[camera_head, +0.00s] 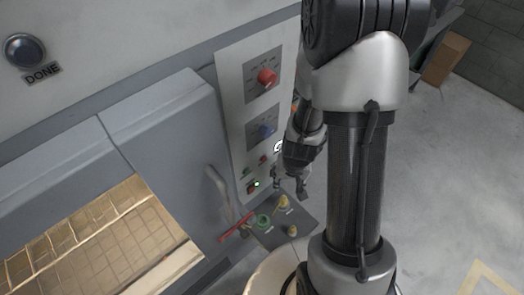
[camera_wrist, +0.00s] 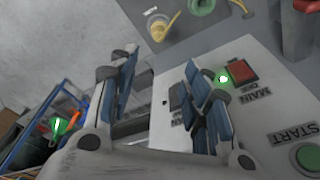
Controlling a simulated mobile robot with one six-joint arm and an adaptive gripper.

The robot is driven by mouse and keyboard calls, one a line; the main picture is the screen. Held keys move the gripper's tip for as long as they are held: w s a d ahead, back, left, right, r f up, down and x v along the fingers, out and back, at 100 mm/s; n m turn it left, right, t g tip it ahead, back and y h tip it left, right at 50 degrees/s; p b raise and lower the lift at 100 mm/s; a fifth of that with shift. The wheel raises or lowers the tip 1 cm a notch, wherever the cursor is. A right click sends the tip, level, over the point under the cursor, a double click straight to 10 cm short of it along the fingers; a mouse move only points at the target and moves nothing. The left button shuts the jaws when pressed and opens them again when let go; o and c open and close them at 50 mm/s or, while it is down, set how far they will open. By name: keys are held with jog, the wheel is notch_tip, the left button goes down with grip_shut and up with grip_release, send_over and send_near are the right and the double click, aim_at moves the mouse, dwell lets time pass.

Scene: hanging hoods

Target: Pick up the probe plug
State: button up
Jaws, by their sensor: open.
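A yellow plug-like piece (camera_head: 283,203) stands on a small dark shelf (camera_head: 304,223) below the control panel. A second yellow piece (camera_head: 292,231) is nearer the shelf's front edge, and a green round piece (camera_head: 263,221) is to the left. I cannot tell which one is the probe plug. In the wrist view a yellow piece with a thin curved tail (camera_wrist: 158,26) and a green ring (camera_wrist: 201,5) show at the top. My gripper (camera_head: 290,189) is open just above the shelf beside the panel. Its two blue-padded fingers (camera_wrist: 160,62) have nothing between them.
A red rod (camera_head: 237,228) and a grey handle (camera_head: 215,185) are left of the shelf. A red MAIN button (camera_wrist: 243,72) is close to the right finger. Floor is free at right.

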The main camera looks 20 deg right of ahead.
jog(key=f, duration=0.2)
jog(key=b, duration=0.7)
send_over(284, 197)
jog(key=s, duration=0.1)
jog(key=f, duration=1)
jog(key=shift+s+a+f, duration=0.15)
jog(key=shift+s+f, duration=0.05)
jog(key=shift+f, duration=0.05)
jog(key=shift+w+f+b, duration=0.2)
jog(key=shift+f+b, duration=0.2)
jog(key=shift+f, duration=0.7)
jog(key=shift+w+f+b, duration=0.25)
jog(key=shift+f+b, duration=0.2)
jog(key=shift+f, duration=0.6)
jog(key=shift+w+f+b, duration=0.2)
jog(key=shift+f+b, duration=0.2)
jog(key=shift+f, duration=0.7)
jog(key=shift+r, duration=0.1)
jog(key=c, duration=0.9)
jog(key=shift+c, duration=0.2)
jog(key=shift+r, duration=0.2)
